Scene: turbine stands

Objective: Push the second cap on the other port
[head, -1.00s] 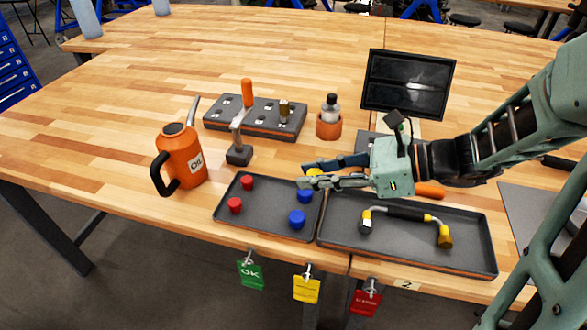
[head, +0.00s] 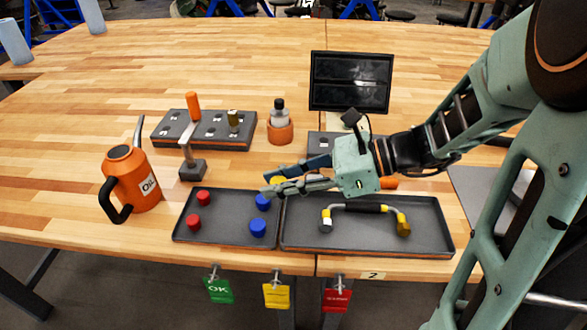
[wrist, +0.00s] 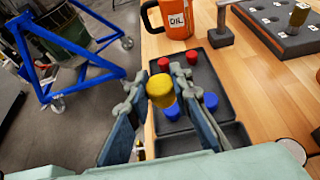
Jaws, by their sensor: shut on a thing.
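My gripper (head: 272,186) is shut on a yellow cap (wrist: 160,90), held between its fingertips above the left tray's right back corner. In the head view only a bit of this cap (head: 279,181) shows behind the fingers. A bent pipe (head: 365,209) with a black middle grip lies in the right tray (head: 345,243). Its right end carries a yellow cap (head: 404,228). Its left end (head: 326,223) looks grey and bare.
The left tray (head: 215,236) holds two red caps (head: 194,222) and two blue caps (head: 258,227). An orange oil can (head: 130,180), a grey block rack (head: 220,139), an orange-based bottle (head: 280,128) and a dark screen (head: 349,82) stand around. Tags hang at the front edge.

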